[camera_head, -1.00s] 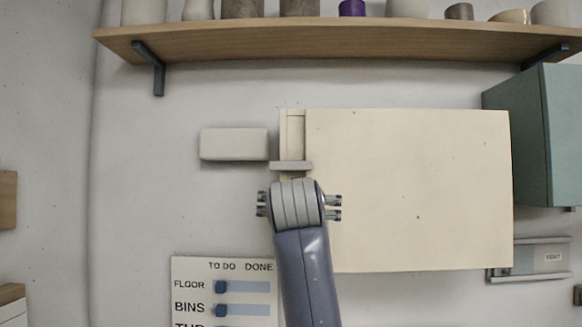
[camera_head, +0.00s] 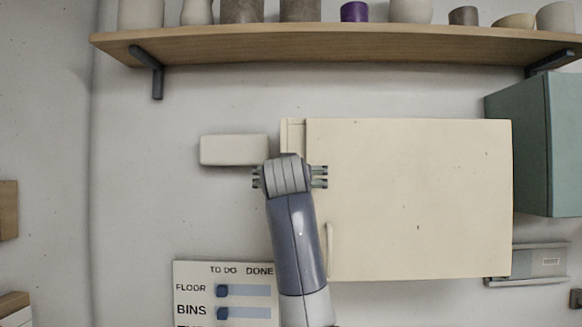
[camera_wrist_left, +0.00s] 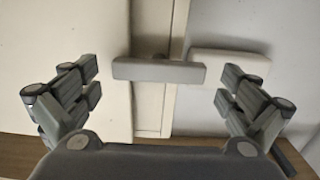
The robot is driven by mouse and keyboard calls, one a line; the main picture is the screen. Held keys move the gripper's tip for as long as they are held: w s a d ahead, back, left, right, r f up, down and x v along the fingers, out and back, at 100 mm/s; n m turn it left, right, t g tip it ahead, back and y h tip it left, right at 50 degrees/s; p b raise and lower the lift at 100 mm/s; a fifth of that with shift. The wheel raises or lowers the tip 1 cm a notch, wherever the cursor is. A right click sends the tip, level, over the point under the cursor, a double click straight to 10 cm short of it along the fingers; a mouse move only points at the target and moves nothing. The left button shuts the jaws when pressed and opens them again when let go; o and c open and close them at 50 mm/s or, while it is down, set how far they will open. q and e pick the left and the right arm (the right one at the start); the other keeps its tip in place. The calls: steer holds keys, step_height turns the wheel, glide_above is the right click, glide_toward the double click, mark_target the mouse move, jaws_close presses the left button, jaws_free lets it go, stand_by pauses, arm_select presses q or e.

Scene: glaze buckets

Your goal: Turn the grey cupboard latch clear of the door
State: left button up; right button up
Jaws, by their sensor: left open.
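The cream cupboard door (camera_head: 415,200) is closed. In the left wrist view the grey latch (camera_wrist_left: 158,71) is a flat bar lying level. It crosses from the door (camera_wrist_left: 65,75) over the narrow frame strip (camera_wrist_left: 150,108) and reaches to the white box. My left gripper (camera_head: 289,177) is at the door's left edge and hides the latch in the head view. It is open, with one finger beyond each end of the bar and visible gaps on both sides. My right gripper is not in view.
A white box (camera_head: 234,150) on the wall sits close left of the gripper. The door handle (camera_head: 329,250) is lower right. A wooden shelf (camera_head: 330,46) with pots runs above. A chore board (camera_head: 225,290) hangs below left. A green cabinet (camera_head: 560,150) stands right.

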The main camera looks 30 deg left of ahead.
arm_select(q)
steer(key=shift+x, duration=0.8)
steer(key=shift+c, duration=0.2)
steer(key=shift+d, duration=0.1)
steer(key=c, duration=0.8)
steer(key=shift+c, duration=0.2)
